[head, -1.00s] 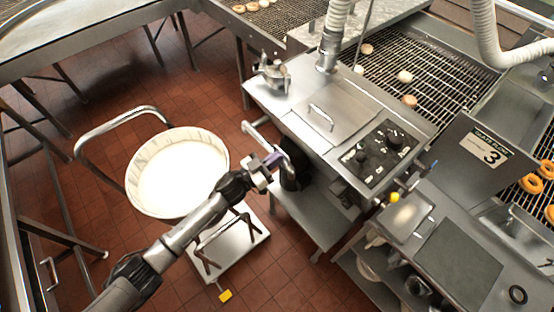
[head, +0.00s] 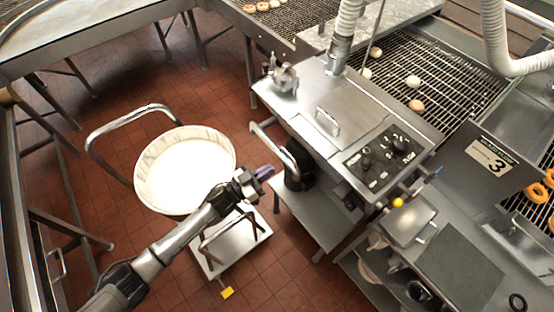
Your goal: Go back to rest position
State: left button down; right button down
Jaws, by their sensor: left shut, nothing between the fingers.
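My left arm comes in from the lower left of the head view. Its gripper (head: 264,173) is shut and empty, over the floor between the round tub (head: 150,202) and the steel machine. The tub holds white glaze (head: 188,172) and stands on a wheeled cart with a bent handle (head: 95,135). The gripper is beside the machine's curved side handle (head: 272,145) and looks apart from it. My right gripper is out of view.
The steel machine (head: 345,95) has a control panel (head: 383,158) on top and a lower shelf (head: 315,205). A conveyor (head: 455,85) carries several donuts. A side bench (head: 455,262) stands at lower right. Red tiled floor (head: 270,280) is open at the lower middle.

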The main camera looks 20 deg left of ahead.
pick_arm(q)
jog(key=v, duration=0.8)
jog(key=shift+s+d+b, duration=0.25)
jog(key=shift+s+b, duration=0.1)
jog(key=shift+s, duration=0.1)
